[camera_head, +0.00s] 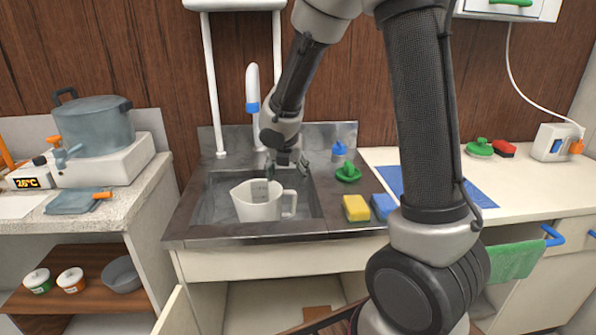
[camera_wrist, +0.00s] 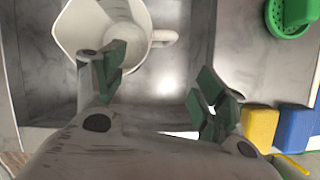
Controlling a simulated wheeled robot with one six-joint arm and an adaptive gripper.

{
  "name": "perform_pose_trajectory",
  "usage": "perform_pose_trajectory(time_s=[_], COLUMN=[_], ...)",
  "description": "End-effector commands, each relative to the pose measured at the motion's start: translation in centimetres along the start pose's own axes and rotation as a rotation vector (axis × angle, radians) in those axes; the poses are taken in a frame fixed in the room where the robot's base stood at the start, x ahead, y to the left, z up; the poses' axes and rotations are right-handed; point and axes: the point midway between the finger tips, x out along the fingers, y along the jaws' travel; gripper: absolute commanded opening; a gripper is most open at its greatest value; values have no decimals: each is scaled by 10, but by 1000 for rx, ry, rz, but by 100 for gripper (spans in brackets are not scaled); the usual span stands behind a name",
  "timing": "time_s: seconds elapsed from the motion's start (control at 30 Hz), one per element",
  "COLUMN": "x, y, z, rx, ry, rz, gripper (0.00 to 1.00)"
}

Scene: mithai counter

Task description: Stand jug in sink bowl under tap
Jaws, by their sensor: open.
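A white jug (camera_head: 257,208) stands upright in the grey sink bowl (camera_head: 313,190), its handle (camera_head: 289,203) to the right. The tap (camera_head: 252,88), white with a blue tip, rises behind the bowl; its tip is above and behind the jug. My gripper (camera_head: 287,168) is open just above and behind the jug's rim. In the wrist view the jug (camera_wrist: 88,22) is at the upper left and its handle lies ahead of the gap between my fingers (camera_wrist: 157,88). The left finger overlaps the jug's edge in that view; I cannot tell whether they touch.
A green drain strainer (camera_head: 348,173), a yellow sponge (camera_head: 356,208) and a blue sponge (camera_head: 384,206) sit right of the bowl. A large pot (camera_head: 95,124) stands on the left counter. The right counter has clear space around a blue mat (camera_head: 470,195).

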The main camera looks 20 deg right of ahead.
Motion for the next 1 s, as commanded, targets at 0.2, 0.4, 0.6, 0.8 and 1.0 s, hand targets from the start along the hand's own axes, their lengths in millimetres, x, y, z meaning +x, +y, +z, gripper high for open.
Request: perform_pose_trajectory(time_s=[0.2, 0.4, 0.6, 0.8, 1.0], x=[-24, -112, -188, -222, -230], y=[-17, -99, -174, -202, -206], z=[8, 11, -45, -102, -121], rx=[167, 958, 1871, 2438, 2606], ry=[-19, -60, 8, 140, 196], rz=[-6, -12, -2, -25, -49], gripper=[72, 72, 72, 72, 72])
